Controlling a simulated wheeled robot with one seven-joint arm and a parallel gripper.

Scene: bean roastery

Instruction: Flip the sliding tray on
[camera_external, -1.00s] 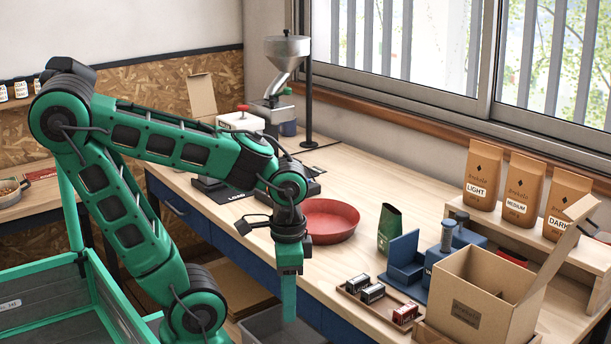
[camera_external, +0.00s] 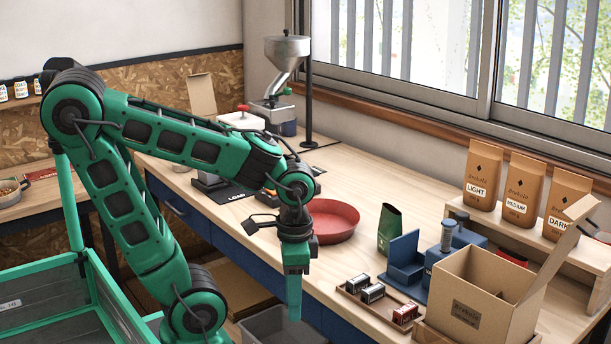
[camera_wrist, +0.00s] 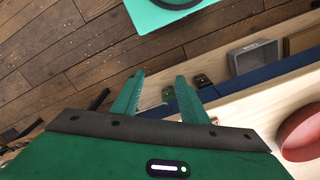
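I cannot clearly tell which thing is the sliding tray. A dark mat marked LOAD (camera_external: 233,194) lies on the bench, partly hidden behind my forearm. A white device with a red knob (camera_external: 240,121) stands behind it, also partly covered. My gripper (camera_external: 294,316) points down in front of the bench's front edge, near the grey bin below. In the wrist view my gripper (camera_wrist: 158,92) shows two green fingers apart with nothing held.
A red round pan (camera_external: 331,221) sits on the bench, right of my wrist. A grey bin (camera_external: 268,330) is below the bench edge. A blue unit (camera_external: 405,262), a wooden tray of small boxes (camera_external: 349,296) and an open carton (camera_external: 478,300) occupy the right side.

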